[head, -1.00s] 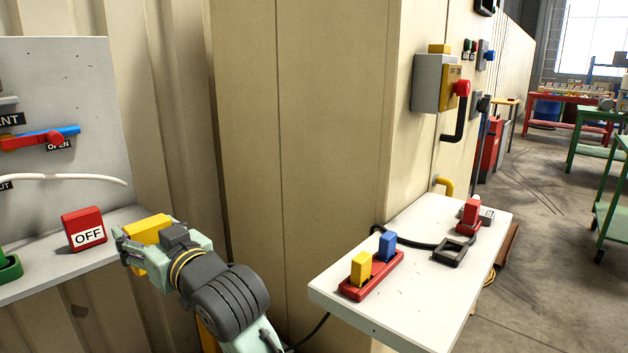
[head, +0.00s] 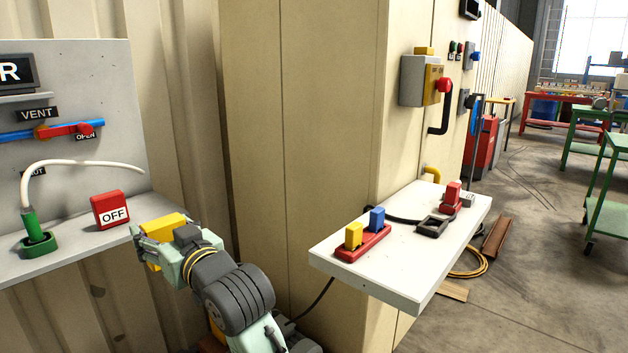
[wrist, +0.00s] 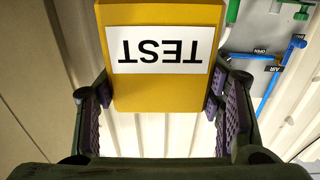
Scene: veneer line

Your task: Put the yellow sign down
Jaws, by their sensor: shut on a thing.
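My gripper (head: 150,249) is shut on the yellow sign (head: 168,228), at the right end of the left shelf in the head view. In the wrist view the yellow sign (wrist: 160,85) fills the middle, with a white label reading TEST upside down, between the purple pads of my gripper (wrist: 160,112). The sign's underside and any contact with the shelf are hidden in the head view. A red OFF sign (head: 111,209) stands upright on the left shelf (head: 70,259), just left of the yellow sign.
A green plug in a green holder (head: 38,243) with a white hose stands on the left shelf. The white right shelf (head: 400,270) holds a red rack (head: 362,247) with yellow and blue blocks, a black frame (head: 432,226) and a red block (head: 452,196). Its front part is bare.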

